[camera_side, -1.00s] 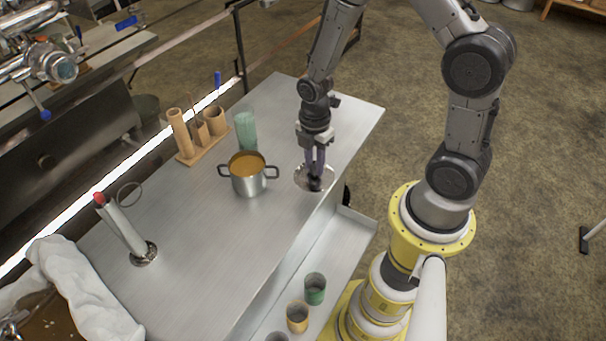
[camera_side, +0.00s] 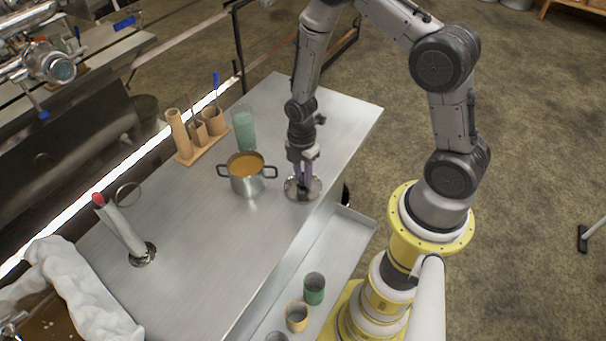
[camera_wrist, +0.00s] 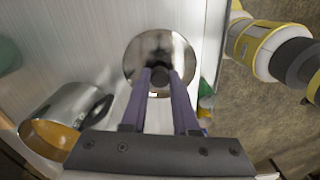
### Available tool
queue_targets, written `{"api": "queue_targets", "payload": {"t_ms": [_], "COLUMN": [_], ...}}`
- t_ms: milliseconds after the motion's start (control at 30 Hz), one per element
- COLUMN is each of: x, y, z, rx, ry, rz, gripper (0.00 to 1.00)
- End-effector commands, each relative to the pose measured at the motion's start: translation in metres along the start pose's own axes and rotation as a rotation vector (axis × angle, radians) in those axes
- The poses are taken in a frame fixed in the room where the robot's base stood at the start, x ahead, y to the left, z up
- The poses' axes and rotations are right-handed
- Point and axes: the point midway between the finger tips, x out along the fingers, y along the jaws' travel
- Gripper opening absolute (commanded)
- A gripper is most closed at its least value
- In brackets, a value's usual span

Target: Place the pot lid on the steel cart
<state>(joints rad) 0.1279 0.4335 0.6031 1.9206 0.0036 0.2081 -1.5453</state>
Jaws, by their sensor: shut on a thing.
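The pot lid is a round, shiny steel disc (camera_side: 315,187) with a dark knob, at the right edge of the steel cart's top (camera_side: 225,240). My gripper (camera_side: 304,190) points down over the lid, its purple fingers shut on the knob. In the wrist view the lid (camera_wrist: 140,62) lies flat beyond the fingertips, and the knob sits between them (camera_wrist: 160,78). Whether the lid touches the cart top or hovers just above it, I cannot tell. The pot (camera_side: 248,183) of orange-brown syrup stands uncovered to the left of the lid, and also shows in the wrist view (camera_wrist: 75,103).
A green glass (camera_side: 244,130) and a wooden rack (camera_side: 190,155) stand behind the pot. A red-tipped cylinder (camera_side: 122,228) stands at left, near a white cloth (camera_side: 75,285). Cups (camera_side: 314,290) sit on the lower shelf. The cart top's front middle is clear.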

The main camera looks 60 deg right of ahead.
Motion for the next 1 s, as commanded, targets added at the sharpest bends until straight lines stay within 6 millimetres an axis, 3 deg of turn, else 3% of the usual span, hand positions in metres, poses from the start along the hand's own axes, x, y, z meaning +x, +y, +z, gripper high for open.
{"api": "queue_targets", "payload": {"t_ms": [33, 67, 233, 633, 1000], "x": [0.002, 0.002, 0.002, -0.007, -0.077], "y": [0.000, 0.000, 0.000, 0.001, 0.001], "z": [0.000, 0.000, 0.000, 0.000, 0.000], "rx": [0.000, 0.000, 0.000, 0.000, 0.000], "ry": [0.000, 0.000, 0.000, 0.000, 0.000], "rz": [-0.001, -0.001, -0.001, 0.003, 0.006], "gripper": [0.00, 0.30, 0.58, 0.58, 0.58]}}
